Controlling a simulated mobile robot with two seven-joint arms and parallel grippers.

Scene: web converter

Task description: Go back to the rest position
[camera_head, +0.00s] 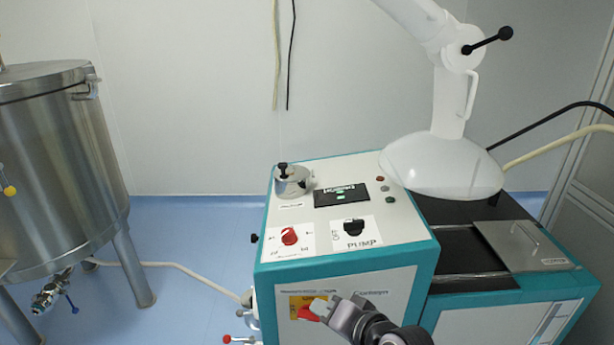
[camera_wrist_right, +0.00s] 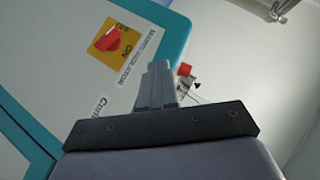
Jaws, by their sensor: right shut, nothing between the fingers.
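My right gripper (camera_head: 328,310) is at the bottom centre of the head view, in front of the machine's front panel. Its fingers are together and hold nothing. In the right wrist view the closed fingers (camera_wrist_right: 159,84) point up the picture, beside the yellow-backed red main switch (camera_wrist_right: 107,40). In the head view that red switch (camera_head: 308,314) shows just left of the fingertips, partly covered. I cannot tell whether they touch it. My left gripper is not in view.
The white and teal machine (camera_head: 400,222) has a red knob (camera_head: 289,237) and a black pump knob (camera_head: 354,226) on top. A white extraction hood (camera_head: 441,165) hangs at the right. A steel tank (camera_head: 60,170) stands at the left. Blue floor (camera_head: 190,230) lies between.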

